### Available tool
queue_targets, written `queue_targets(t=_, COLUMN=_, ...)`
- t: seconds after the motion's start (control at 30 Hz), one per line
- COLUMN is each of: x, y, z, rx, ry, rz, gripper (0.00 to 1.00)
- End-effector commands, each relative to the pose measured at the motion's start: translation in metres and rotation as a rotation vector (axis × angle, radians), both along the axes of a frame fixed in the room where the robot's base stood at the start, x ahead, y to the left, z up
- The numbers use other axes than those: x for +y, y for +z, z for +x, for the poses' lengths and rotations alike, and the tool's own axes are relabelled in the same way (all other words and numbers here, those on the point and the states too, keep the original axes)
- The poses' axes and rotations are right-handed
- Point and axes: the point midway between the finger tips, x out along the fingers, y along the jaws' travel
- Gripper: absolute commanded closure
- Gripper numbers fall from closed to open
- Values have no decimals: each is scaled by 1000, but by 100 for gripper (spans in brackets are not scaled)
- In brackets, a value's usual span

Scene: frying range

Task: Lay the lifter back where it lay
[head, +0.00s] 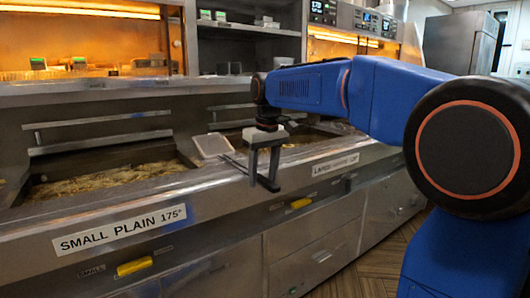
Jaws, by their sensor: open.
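The lifter (212,146) has a pale, flat, squarish head and a thin dark handle. It lies on the steel top between the two fryer vats, its handle slanting towards the front edge and my gripper. My gripper (261,180) points down at the handle's near end, with its two dark fingers apart. The handle's end meets the left finger in the picture. I cannot tell whether it touches the finger or lies between the two.
The left vat (105,178) holds frying food in oil, above a "SMALL PLAIN 175°" label (122,229). The right vat (295,141) is partly hidden behind my arm. Yellow handles (135,266) stick out from the fryer front. The wooden floor at the lower right is clear.

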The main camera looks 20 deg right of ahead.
Motion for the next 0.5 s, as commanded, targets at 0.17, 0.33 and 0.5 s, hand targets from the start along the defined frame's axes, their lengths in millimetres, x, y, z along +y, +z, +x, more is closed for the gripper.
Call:
queue_targets(t=0.17, x=-1, y=28, z=-3, rx=-5, ry=0, rz=1, gripper=54)
queue_targets(t=0.33, x=-3, y=62, z=-7, rx=-5, ry=0, rz=1, gripper=54)
queue_targets(t=0.5, x=-4, y=96, z=-11, rx=-4, ry=0, rz=0, gripper=54)
